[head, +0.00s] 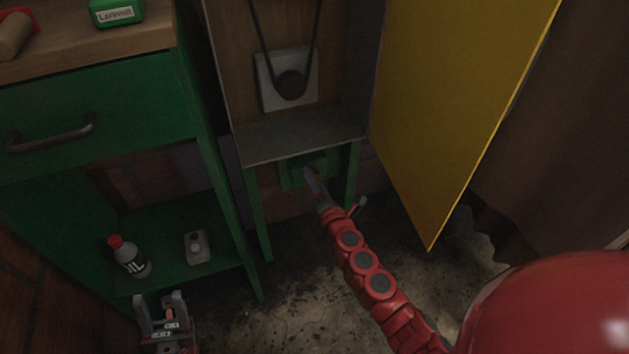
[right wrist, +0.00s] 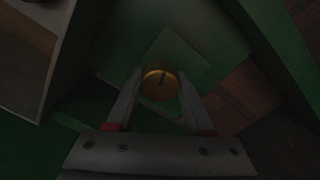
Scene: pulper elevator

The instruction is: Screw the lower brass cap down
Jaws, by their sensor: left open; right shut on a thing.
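The lower brass cap (right wrist: 160,85) is a round golden disc with a dark slot, on a green housing (right wrist: 205,45) in the right wrist view. My right gripper (right wrist: 158,84) is shut on the cap, one finger at each side. In the head view my right gripper (head: 313,180) reaches under the grey cabinet to the green housing (head: 291,172); the cap is too small and dark there to make out clearly. My left gripper (head: 164,306) is open and empty at the bottom left, in front of the green shelf.
An open yellow door (head: 435,95) hangs right of my right arm. A belt and pulley (head: 291,85) sit in the cabinet above. An oil bottle (head: 130,257) and a small grey box (head: 197,247) stand on the green shelf (head: 165,225). A green drawer (head: 110,105) is above.

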